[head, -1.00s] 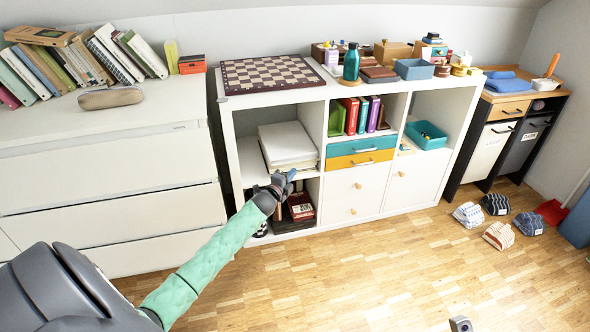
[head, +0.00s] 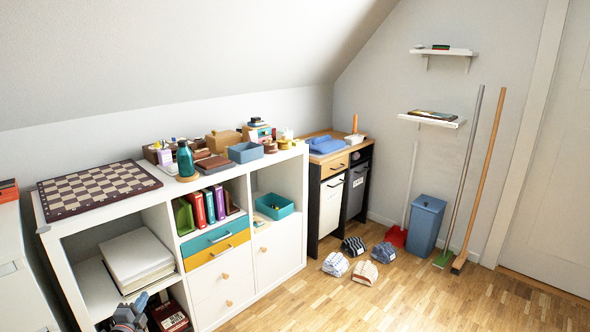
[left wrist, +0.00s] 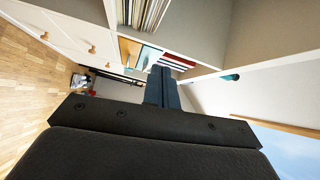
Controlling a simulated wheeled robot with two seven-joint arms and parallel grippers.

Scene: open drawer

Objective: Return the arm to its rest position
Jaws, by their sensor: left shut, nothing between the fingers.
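My left gripper (head: 138,302) shows at the bottom left of the head view, in front of the lower left compartments of the white shelf unit (head: 188,255). Its fingers are together with nothing between them; they also show in the left wrist view (left wrist: 162,86), pointing away from the camera. Most of the left arm is below the head view. The teal drawer (head: 207,241) and the orange drawer (head: 230,254) look flush in the shelf unit. My right gripper is not in view.
A chessboard (head: 97,187), a teal bottle (head: 185,160) and boxes stand on the shelf unit. White papers (head: 137,262) lie in a compartment near my left gripper. Several caps (head: 364,273) lie on the floor. A blue bin (head: 427,222) stands at the right. The floor at the front right is clear.

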